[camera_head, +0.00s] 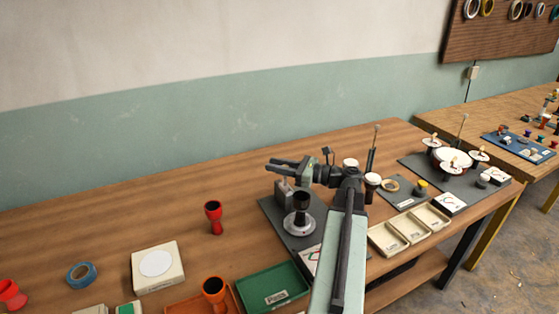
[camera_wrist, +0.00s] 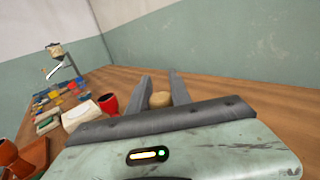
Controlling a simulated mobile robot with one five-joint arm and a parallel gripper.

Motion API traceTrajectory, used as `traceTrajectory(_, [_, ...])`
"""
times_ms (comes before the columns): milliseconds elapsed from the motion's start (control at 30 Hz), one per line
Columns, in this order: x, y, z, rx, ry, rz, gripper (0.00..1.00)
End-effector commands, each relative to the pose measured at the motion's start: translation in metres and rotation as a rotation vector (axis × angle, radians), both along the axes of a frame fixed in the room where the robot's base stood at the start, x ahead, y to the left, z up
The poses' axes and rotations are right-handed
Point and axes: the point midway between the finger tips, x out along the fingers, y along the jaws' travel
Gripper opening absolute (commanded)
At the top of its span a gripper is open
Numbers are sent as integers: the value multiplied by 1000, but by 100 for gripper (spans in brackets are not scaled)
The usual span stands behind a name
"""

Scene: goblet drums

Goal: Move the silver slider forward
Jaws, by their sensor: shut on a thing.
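A grey metal block (camera_head: 284,189), which looks like the silver slider, stands at the back of a dark base plate (camera_head: 268,212). A black goblet-shaped cup (camera_head: 301,199) sits on a round silver seat (camera_head: 299,224) in front of it. My gripper (camera_head: 272,165) is right above the block, its fingers pointing left. In the wrist view a tan round knob (camera_wrist: 160,99) sits between the fingers of my gripper (camera_wrist: 160,82), which is shut on it. The knob seems to top the block; the joint between them is hidden.
A red goblet (camera_head: 213,217) stands left of the plate. A green tray (camera_head: 272,287) and an orange tray with another goblet (camera_head: 213,289) lie in front. Cream trays (camera_head: 398,238) and a drum station (camera_head: 453,158) are to the right. The table's back left is clear.

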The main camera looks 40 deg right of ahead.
Motion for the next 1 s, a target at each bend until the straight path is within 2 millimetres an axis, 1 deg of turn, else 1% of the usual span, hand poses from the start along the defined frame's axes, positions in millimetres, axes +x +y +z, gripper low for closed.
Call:
traceTrajectory(33, [-3, 5, 0, 1, 0, 10, 0])
traceTrajectory(233, [-1, 6, -1, 0, 2, 14, 0])
traceTrajectory(267, [-1, 6, -1, 0, 3, 15, 28])
traceTrajectory(300, [-1, 7, -1, 0, 3, 16, 39])
traceTrajectory(333, [0, 7, -1, 0, 3, 16, 44])
traceTrajectory(567, [2, 8, -1, -1, 2, 17, 44])
traceTrajectory(667, [-1, 6, 0, -1, 2, 16, 44])
traceTrajectory(767, [-12, 0, -1, -1, 2, 14, 44])
traceTrajectory(900, [-38, -14, -1, 0, 2, 13, 44])
traceTrajectory(1000, [-53, -22, -1, 0, 2, 15, 44])
